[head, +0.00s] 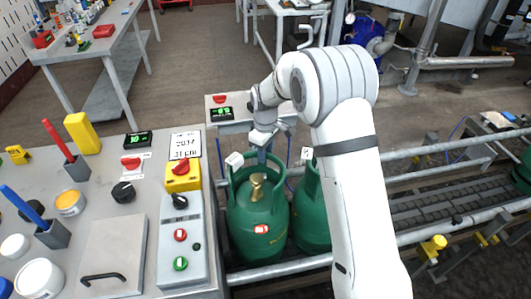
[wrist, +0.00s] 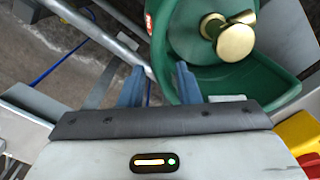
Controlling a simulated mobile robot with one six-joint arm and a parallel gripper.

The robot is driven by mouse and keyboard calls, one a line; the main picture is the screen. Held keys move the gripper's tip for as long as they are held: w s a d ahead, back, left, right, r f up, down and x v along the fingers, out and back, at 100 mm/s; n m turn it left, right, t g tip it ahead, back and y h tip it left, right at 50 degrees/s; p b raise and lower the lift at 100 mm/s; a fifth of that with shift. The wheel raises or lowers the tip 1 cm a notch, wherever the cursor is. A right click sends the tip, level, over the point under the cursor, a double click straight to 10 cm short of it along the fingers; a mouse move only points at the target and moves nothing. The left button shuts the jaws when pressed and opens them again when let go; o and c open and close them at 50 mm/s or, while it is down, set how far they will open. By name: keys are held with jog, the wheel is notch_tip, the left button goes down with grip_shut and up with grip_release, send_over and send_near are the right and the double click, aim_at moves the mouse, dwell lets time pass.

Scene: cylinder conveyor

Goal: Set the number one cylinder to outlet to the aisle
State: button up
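A green gas cylinder (head: 257,225) with a brass valve (head: 257,186) stands upright on the conveyor beside the control desk. A second green cylinder (head: 309,215) stands just right of it, partly hidden by my arm. No number can be read on either. My gripper (head: 262,156) is at the back of the first cylinder's collar. In the wrist view its two blue fingers (wrist: 158,68) are apart, with the green collar rim (wrist: 166,88) seemingly between them; contact cannot be told. The brass valve (wrist: 233,38) is to the right of the fingers.
The control desk (head: 120,215) on the left holds switches, pots and a button box (head: 182,245). A small panel stand (head: 222,113) is behind the cylinders. The conveyor (head: 440,205) with metal rails runs right, with another green cylinder (head: 524,170) at the far right edge.

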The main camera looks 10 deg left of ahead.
notch_tip(320, 180, up, 7)
jog(key=shift+r, duration=0.15)
jog(key=shift+c, duration=0.5)
jog(key=s+f+n+b, duration=0.1)
jog(key=s+n+b, duration=0.1)
jog(key=s, duration=0.1)
jog(key=s+a+f+n+b, duration=0.1)
jog(key=s+n+b, duration=0.1)
jog(key=s+n, duration=0.1)
jog(key=s+f+n+t+b, duration=0.1)
jog(key=s+n+b, duration=0.1)
jog(key=s, duration=0.2)
jog(key=shift+a+n+h, duration=0.15)
jog(key=shift+n+h, duration=0.25)
grip_shut()
jog(key=s+d+f+n+t+b, duration=0.1)
jog(key=s+f+n+b, duration=0.1)
jog(key=s+n, duration=0.35)
jog(key=s+d+f+n+t+b, duration=0.1)
jog(key=s+f+n+b, duration=0.15)
jog(key=s+n, duration=0.35)
jog(key=b, duration=0.4)
send_over(271, 227)
jog(key=shift+m, duration=0.35)
jog(key=f, duration=0.9)
jog(key=shift+s+a+f, duration=0.15)
jog(key=shift+s, duration=0.2)
jog(key=shift+w, duration=0.4)
